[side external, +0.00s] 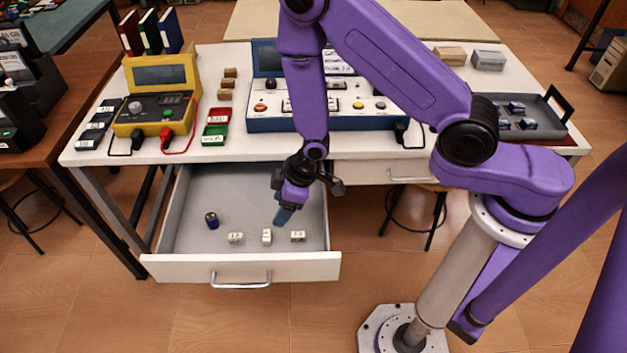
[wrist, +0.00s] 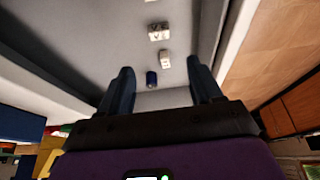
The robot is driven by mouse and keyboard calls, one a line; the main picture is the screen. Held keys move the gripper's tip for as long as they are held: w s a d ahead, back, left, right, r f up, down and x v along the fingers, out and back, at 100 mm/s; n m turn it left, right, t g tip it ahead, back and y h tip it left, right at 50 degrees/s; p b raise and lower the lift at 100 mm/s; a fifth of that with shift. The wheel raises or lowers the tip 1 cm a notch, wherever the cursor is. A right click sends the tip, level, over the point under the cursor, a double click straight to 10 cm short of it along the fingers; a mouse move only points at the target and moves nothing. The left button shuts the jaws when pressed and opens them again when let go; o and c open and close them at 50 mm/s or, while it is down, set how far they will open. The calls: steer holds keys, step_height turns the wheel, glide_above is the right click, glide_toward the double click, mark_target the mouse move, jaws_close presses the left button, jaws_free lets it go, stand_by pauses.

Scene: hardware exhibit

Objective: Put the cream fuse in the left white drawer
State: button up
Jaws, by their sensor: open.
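The left white drawer (side external: 240,268) is pulled open, with a grey floor. Three small cream blocks, fuse-like, lie in a row near its front wall: a left one (side external: 235,237), a middle one (side external: 267,236) and a right one (side external: 298,236). My gripper (side external: 283,216) is over the drawer, above and behind the middle and right blocks. Its blue fingers (wrist: 160,66) are apart, with nothing held between them.
A dark blue cylinder (side external: 212,220) stands in the drawer's left part. The right white drawer (side external: 408,171) is shut. The tabletop holds a yellow meter (side external: 150,112), a blue-and-white console (side external: 262,123) and a grey tray (side external: 545,131). The drawer's rear floor is clear.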

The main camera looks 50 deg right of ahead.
steer(key=s+d+r+n+g+h, duration=0.1)
steer(key=s+d+r, duration=0.1)
steer(key=r, duration=0.5)
steer(key=s+d+r+n+h, duration=0.1)
steer(key=s+d+r, duration=0.1)
steer(key=r, duration=0.5)
steer(key=s+d+r+g, duration=0.1)
steer(key=s+d+r, duration=0.4)
steer(key=s, duration=0.4)
steer(key=s+d+r+n+g, duration=0.1)
steer(key=s+d+r, duration=0.5)
steer(key=s, duration=0.4)
steer(key=shift+n+h, duration=0.3)
steer(key=shift+h, duration=0.1)
